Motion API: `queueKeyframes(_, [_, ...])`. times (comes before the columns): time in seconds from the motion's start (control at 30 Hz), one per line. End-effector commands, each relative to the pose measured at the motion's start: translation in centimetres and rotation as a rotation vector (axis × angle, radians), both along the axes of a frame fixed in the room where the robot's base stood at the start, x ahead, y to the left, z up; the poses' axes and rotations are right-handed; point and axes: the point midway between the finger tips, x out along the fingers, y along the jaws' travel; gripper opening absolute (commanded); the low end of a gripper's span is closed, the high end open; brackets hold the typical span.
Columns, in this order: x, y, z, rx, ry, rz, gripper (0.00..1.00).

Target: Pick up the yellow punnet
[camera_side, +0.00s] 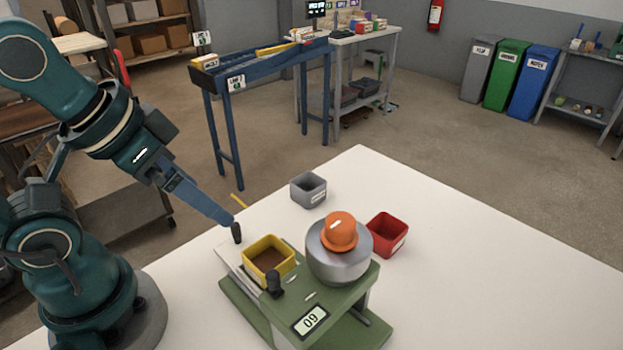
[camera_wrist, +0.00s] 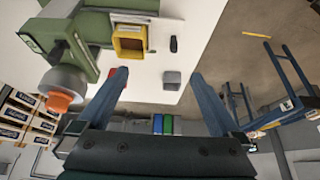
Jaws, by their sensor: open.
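The yellow punnet (camera_side: 285,268) is an open, square tub with a brown inside. It sits upright on the pale plate of a green weighing machine (camera_side: 240,300). In the wrist view the punnet (camera_wrist: 116,40) shows beyond and left of centre between my fingers. My gripper (camera_wrist: 158,75) is open, with nothing between its two blue fingers. In the side view the tip of my gripper (camera_side: 226,217) is up and left of the punnet, apart from it. The second finger is not clearly seen there.
A steel bowl (camera_side: 335,268) with an orange object (camera_side: 340,231) stands right of the punnet. Black knobs (camera_side: 274,284) (camera_side: 236,233) rise close to it. A grey tub (camera_side: 309,191) and a red tub (camera_side: 388,233) stand on the white table. The table's right side is clear.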

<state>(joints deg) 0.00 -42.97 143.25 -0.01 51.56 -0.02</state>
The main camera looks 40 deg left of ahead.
Motion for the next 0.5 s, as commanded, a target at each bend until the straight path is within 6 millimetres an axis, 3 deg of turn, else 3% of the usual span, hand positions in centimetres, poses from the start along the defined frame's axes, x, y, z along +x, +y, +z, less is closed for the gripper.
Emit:
queueKeyframes(0.17, [0.4,0.0,0.8,-0.02,-0.008,0.037,1.0])
queueKeyframes(0.33, [2.2,-0.6,1.6,-0.047,0.058,0.065,1.0])
queueKeyframes(0.5, [4.6,-1.8,1.1,-0.06,0.175,0.07,1.0])
